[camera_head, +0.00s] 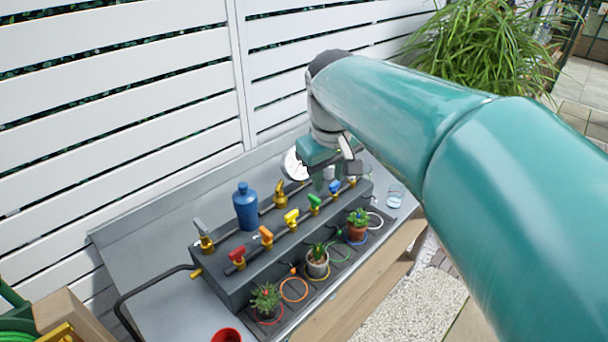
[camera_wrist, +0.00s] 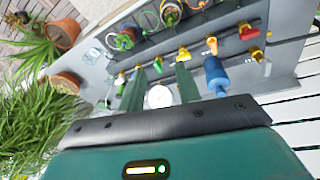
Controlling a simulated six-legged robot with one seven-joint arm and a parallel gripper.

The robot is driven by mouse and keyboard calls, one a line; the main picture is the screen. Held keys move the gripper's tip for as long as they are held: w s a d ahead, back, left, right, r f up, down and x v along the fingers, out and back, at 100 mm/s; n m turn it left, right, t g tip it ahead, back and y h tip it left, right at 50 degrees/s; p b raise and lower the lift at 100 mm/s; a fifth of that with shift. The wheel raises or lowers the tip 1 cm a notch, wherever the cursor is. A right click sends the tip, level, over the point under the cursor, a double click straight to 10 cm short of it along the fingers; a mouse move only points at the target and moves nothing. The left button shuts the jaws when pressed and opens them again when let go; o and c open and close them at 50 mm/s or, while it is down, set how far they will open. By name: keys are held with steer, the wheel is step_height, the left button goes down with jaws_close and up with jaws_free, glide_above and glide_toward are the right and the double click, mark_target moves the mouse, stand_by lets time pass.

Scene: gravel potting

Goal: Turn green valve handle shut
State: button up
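The green valve handle (camera_head: 314,201) sits on the grey manifold block, between the yellow handle (camera_head: 292,217) and the blue handle (camera_head: 335,187). My gripper (camera_head: 325,185) hangs above and just behind it, pointing down. In the wrist view, the two fingers of my gripper (camera_wrist: 160,70) are spread apart with a clear gap. The green handle also shows there (camera_wrist: 158,66), small, near the gap between the fingertips. I see no contact with it. I cannot tell its exact angle from these views.
An orange handle (camera_head: 267,234) and a red handle (camera_head: 237,254) stand further left. A blue bottle (camera_head: 245,206) and a round white gauge (camera_head: 294,165) stand behind. Potted plants (camera_head: 317,261) stand in front, among coloured hose rings. A glass (camera_head: 396,196) is at right.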

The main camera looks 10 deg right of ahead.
mark_target(314, 197)
steer(key=w+f+n+g, duration=0.2)
steer(key=w+f+n, duration=0.15)
steer(key=w, duration=1.15)
steer(key=shift+m+y, duration=0.25)
steer(key=shift+y, duration=0.15)
steer(key=f, duration=0.9)
steer(key=d+f, duration=0.1)
steer(key=f, duration=0.4)
steer(key=shift+s+f, duration=0.1)
steer(key=shift+s, duration=0.1)
jaws_close()
